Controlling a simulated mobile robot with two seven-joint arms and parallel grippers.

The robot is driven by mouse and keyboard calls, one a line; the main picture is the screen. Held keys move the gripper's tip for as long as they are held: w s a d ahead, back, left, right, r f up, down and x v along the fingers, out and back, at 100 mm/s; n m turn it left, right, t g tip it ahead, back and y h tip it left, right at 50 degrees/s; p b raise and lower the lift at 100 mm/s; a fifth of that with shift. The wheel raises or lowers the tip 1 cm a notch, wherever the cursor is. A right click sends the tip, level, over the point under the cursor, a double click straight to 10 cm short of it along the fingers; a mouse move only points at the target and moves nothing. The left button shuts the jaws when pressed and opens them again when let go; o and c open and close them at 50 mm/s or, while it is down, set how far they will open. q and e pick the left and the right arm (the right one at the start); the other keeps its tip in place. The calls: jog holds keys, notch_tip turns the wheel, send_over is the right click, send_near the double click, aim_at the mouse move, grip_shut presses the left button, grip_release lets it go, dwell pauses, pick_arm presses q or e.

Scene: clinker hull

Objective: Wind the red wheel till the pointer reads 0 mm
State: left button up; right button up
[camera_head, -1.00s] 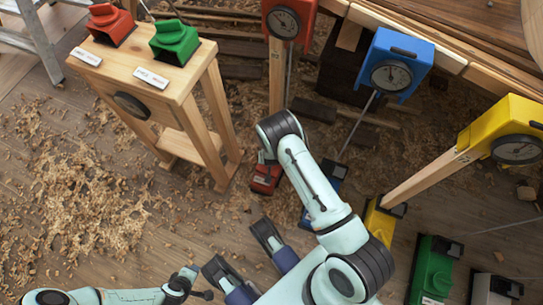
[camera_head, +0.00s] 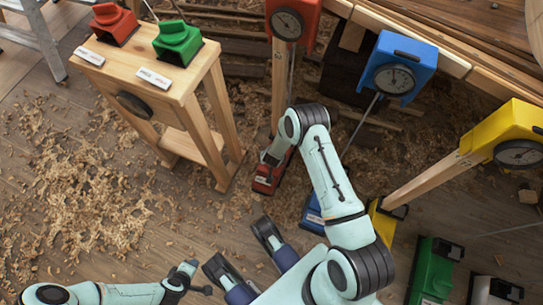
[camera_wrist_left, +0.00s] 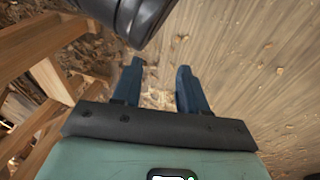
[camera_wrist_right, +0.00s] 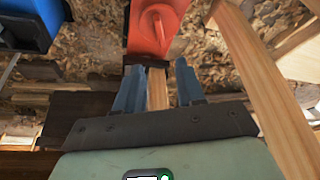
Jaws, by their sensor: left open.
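The red gauge box (camera_head: 293,16) stands on a wooden post at the top of the head view. Its round dial (camera_head: 287,24) has a pointer too small to read. A red unit (camera_head: 268,178) sits on the floor at the post's foot, partly behind my right arm. I cannot make out a separate wheel rim. In the right wrist view a red housing (camera_wrist_right: 158,25) lies just beyond my right gripper (camera_wrist_right: 158,84). Its fingers are apart, with a wooden bar showing between them; contact cannot be told. My left gripper (camera_wrist_left: 160,88) is open and empty above the floor.
Blue (camera_head: 397,62) and yellow (camera_head: 505,130) gauge boxes stand to the right, with floor units below. A wooden stand (camera_head: 188,84) at left carries red (camera_head: 113,24) and green (camera_head: 177,42) pieces. Shaving-strewn floor (camera_head: 75,200) is open at left.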

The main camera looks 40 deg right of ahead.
jog(key=b+x, duration=0.5)
jog(key=x, duration=0.7)
jog(key=shift+f, duration=0.25)
pick_arm(q)
jog(key=s+a+f+g, duration=0.1)
jog(key=s+f+g, duration=0.3)
jog(key=s+f, duration=0.4)
jog(key=s, duration=0.3)
jog(key=shift+s+a+n+b, duration=0.25)
jog(key=shift+s+n+b, duration=0.05)
jog(key=shift+n+b, duration=0.1)
pick_arm(e)
jog(key=shift+w+f, duration=0.1)
jog(key=shift+f, duration=0.1)
grip_shut()
